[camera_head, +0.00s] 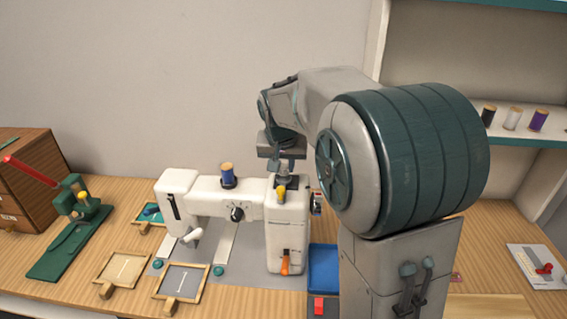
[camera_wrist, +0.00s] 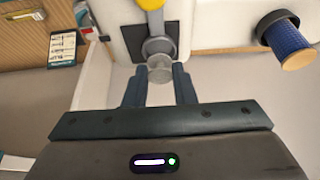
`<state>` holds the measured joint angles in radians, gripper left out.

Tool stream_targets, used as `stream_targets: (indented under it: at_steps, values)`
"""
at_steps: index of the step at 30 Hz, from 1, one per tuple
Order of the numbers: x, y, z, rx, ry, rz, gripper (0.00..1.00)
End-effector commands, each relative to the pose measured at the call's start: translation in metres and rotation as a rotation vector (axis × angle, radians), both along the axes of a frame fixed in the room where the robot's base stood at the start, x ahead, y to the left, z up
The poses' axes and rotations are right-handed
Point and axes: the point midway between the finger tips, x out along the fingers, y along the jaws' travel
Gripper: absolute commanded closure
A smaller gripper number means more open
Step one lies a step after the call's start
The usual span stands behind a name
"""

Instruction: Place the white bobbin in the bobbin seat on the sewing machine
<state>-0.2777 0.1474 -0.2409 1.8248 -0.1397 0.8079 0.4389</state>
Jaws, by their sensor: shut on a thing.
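The white sewing machine (camera_head: 240,195) stands on the wooden table, with its tall right-hand column below my gripper (camera_head: 285,168). In the wrist view, my gripper (camera_wrist: 160,88) is shut on the white bobbin (camera_wrist: 160,69), a small pale cylinder between the two fingertips. The bobbin seat (camera_wrist: 158,46) is a grey round part on a dark plate on the machine top. The bobbin is very close to the seat and overlaps its edge in this view; I cannot tell whether they touch. A yellow lever (camera_wrist: 153,5) is beside the seat. The bobbin is not distinguishable in the head view.
A blue thread spool (camera_head: 227,175) stands on the machine arm. A blue tray (camera_head: 324,268) lies right of the machine. A green press (camera_head: 75,225) and wooden frames (camera_head: 182,283) are at left. A shelf (camera_head: 520,132) with several spools is at right.

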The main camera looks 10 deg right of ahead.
Motion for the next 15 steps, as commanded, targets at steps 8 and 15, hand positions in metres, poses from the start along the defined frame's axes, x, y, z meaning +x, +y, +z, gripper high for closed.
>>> stream_targets:
  at_steps: [8, 15]
  values:
    - [0.0, 0.0, -0.007, 0.0, 0.0, 0.0, 0.97]
    - [0.0, 0.0, -0.013, 0.0, 0.0, 0.001, 0.97]
